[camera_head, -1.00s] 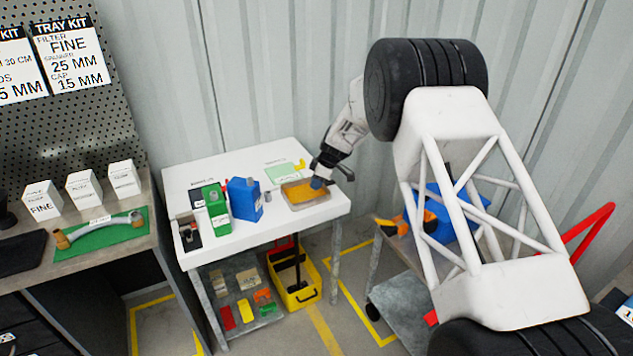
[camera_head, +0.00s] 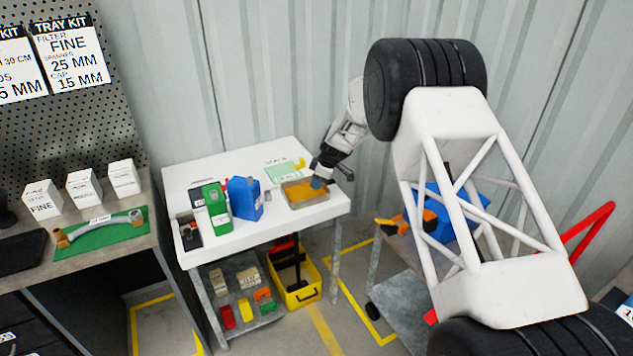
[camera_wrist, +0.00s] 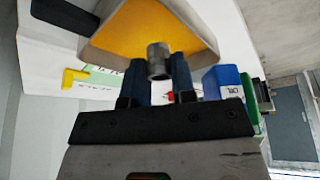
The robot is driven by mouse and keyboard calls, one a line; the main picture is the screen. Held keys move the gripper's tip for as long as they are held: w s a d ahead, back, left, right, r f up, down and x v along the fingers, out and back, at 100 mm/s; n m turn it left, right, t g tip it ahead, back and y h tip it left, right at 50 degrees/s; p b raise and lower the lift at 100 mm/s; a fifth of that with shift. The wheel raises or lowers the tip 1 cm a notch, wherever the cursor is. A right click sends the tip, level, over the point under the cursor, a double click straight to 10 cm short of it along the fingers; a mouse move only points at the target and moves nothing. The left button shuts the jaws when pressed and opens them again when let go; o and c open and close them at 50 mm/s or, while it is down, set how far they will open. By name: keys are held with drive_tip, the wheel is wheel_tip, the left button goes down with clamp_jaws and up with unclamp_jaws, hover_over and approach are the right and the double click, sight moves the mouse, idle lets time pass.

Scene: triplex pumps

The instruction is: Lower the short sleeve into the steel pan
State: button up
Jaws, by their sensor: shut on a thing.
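The short sleeve (camera_wrist: 158,60) is a small grey metal cylinder with an open end, held between the blue fingers of my gripper (camera_wrist: 160,78) in the wrist view. My gripper (camera_head: 319,182) is over the right part of the steel pan (camera_head: 309,204) in the head view. The pan is a shallow tray with a yellow-orange floor; it also shows in the wrist view (camera_wrist: 202,35), behind the sleeve. In the head view the sleeve is too small or hidden to make out. I cannot tell whether it touches the pan floor.
The pan stands on a white table (camera_head: 222,241), near its right edge. To its left are a blue bottle (camera_head: 244,200), a green bottle (camera_head: 217,206) and a small grey cylinder (camera_head: 267,195). A green card (camera_head: 283,172) lies behind. The table's front middle is clear.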

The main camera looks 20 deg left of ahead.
drive_tip(key=shift+f, duration=1.75)
idle(1.6)
drive_tip(key=o, duration=1)
drive_tip(key=v, duration=0.7)
drive_tip(key=shift+r, duration=0.35)
drive_tip(key=shift+d+r, duration=0.1)
drive_tip(key=shift+d, duration=0.1)
